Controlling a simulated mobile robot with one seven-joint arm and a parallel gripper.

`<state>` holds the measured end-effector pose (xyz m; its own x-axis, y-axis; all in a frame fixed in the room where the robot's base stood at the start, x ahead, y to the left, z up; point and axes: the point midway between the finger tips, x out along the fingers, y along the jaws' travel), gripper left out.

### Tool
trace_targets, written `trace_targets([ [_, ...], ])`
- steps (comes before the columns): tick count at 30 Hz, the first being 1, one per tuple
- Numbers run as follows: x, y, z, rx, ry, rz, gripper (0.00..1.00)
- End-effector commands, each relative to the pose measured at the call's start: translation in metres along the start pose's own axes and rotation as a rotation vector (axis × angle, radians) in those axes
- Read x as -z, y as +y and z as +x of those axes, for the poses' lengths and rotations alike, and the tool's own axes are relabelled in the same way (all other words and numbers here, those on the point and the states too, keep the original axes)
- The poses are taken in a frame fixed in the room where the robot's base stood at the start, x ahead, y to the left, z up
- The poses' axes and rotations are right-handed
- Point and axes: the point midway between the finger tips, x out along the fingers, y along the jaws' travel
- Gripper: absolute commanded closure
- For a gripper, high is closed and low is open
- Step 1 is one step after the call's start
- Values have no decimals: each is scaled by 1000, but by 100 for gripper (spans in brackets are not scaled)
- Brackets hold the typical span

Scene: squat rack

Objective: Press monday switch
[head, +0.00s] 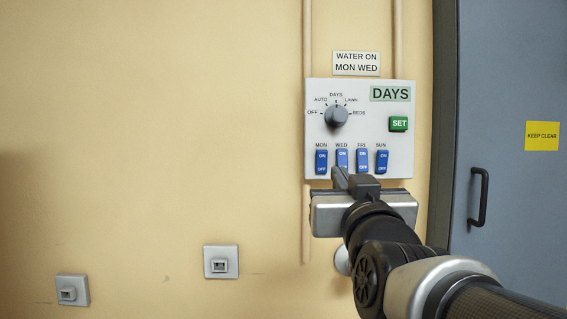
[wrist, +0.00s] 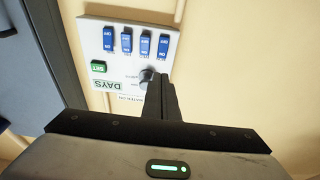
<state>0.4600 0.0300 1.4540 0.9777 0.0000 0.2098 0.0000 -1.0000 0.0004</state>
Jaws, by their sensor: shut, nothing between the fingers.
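The Monday switch (head: 321,161) is the leftmost blue rocker, under the label MON on a white control panel (head: 395,145). It is marked ON above and OFF below; I cannot tell its position. In the wrist view the panel is upside down, with the Monday switch (wrist: 163,46) at the right end of the row. My gripper (head: 340,173) is shut and empty, its fingertips just right of and below the Monday switch in the head view, overlapping the foot of the WED switch (head: 342,158). Contact with the panel cannot be told.
The panel also has FRI (head: 362,160) and SUN (head: 382,161) switches, a grey dial (head: 336,116) and a green SET button (head: 398,124). A sign (head: 356,63) reads WATER ON MON WED. A blue-grey door (head: 510,80) stands right. The wall left is mostly bare, with low sockets (head: 221,261).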

Motion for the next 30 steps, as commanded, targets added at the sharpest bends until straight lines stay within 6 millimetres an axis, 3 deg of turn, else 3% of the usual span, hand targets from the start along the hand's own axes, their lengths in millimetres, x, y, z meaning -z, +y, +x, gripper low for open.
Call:
trace_targets([
  [8,0,0,0,0,-1,0,100],
  [13,0,0,12,0,-4,1,100],
  [30,0,0,122,0,-3,1,100],
])
